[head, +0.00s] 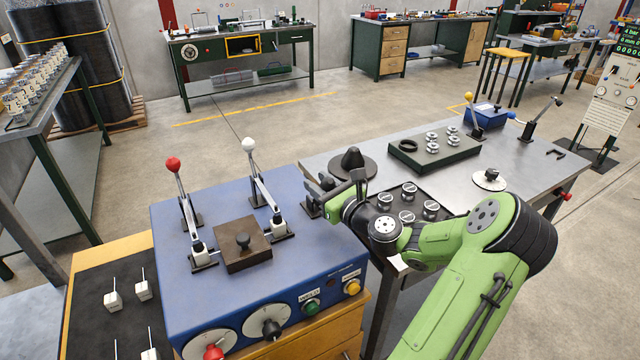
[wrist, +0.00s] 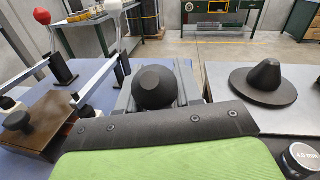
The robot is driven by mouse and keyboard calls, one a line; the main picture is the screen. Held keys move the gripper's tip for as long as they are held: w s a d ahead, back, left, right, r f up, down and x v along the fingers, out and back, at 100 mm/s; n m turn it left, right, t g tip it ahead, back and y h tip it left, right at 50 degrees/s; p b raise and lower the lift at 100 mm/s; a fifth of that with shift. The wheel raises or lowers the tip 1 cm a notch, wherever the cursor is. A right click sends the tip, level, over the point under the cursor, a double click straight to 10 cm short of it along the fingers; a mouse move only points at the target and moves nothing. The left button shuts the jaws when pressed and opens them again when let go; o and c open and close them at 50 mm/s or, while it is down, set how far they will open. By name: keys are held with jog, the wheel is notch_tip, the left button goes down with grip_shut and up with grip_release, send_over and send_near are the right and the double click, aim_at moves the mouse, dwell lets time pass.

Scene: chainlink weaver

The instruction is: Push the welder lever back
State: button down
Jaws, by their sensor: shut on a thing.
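The welder is a blue box (head: 250,265) with a red-knobbed lever (head: 182,195) and a white-knobbed lever (head: 262,180) on top. My gripper (head: 336,189) is at the box's back right corner, shut on a dark lever with a black knob.
A brown block with a knob (head: 242,245) sits between the two levers. Right of my gripper, a grey table bears a black cone on a disc (head: 351,163), several round metal parts and a dark green tray (head: 435,156). The box's front has buttons and dials.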

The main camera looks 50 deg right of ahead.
jog(key=shift+r+p, duration=0.3)
jog(key=shift+p, duration=0.2)
jog(key=shift+w+r+g+p, duration=0.25)
jog(key=shift+r+g+p, duration=0.05)
jog(key=shift+p, duration=0.9)
jog(key=w+r+g+p, duration=0.1)
jog(key=p, duration=0.5)
jog(key=shift+w+d, duration=0.1)
jog(key=shift+d, duration=0.1)
jog(key=w+g+p, duration=0.1)
jog(key=p, duration=0.3)
jog(key=w+g+y+p, duration=0.1)
jog(key=p, duration=0.3)
jog(key=shift+d+r+m+g, duration=0.15)
jog(key=shift+d+m+g, duration=0.15)
jog(key=shift+g, duration=0.1)
jog(key=shift+s+d+f+p+x, duration=0.15)
jog(key=shift+p+x, duration=0.4)
jog(key=shift+x, duration=0.6)
jog(key=shift+d+f+p+x, duration=0.1)
jog(key=shift+d+p+x, duration=0.3)
jog(key=shift+x, duration=0.7)
jog(key=shift+s+d+f+p+x, duration=0.1)
jog(key=shift+p+x, duration=0.55)
jog(key=shift+x, duration=0.5)
jog(key=shift+w, duration=0.1)
jog(key=shift+f, duration=0.6)
